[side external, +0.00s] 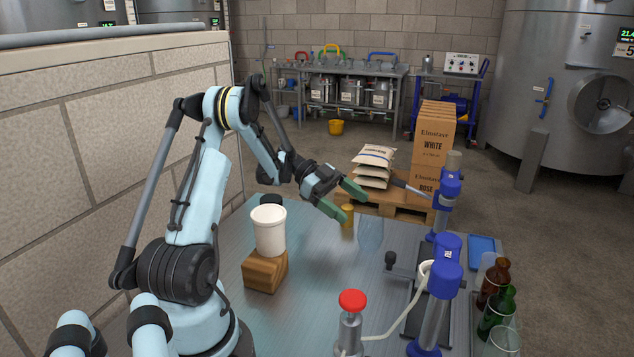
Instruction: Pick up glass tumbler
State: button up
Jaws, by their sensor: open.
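The fingers look apart from the glass, but the exact gap is hard to judge. Another clear glass (503,341) stands at the right edge, partly cut off by the frame.
A white tub (269,230) sits on a wooden block (265,271).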

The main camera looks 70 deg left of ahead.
aim_at(381, 228)
jog(key=shift+f+x, duration=0.2)
jog(key=shift+x, duration=4.2)
jog(key=shift+w+a, duration=0.1)
jog(key=shift+a, duration=0.05)
jog(key=c, duration=1.1)
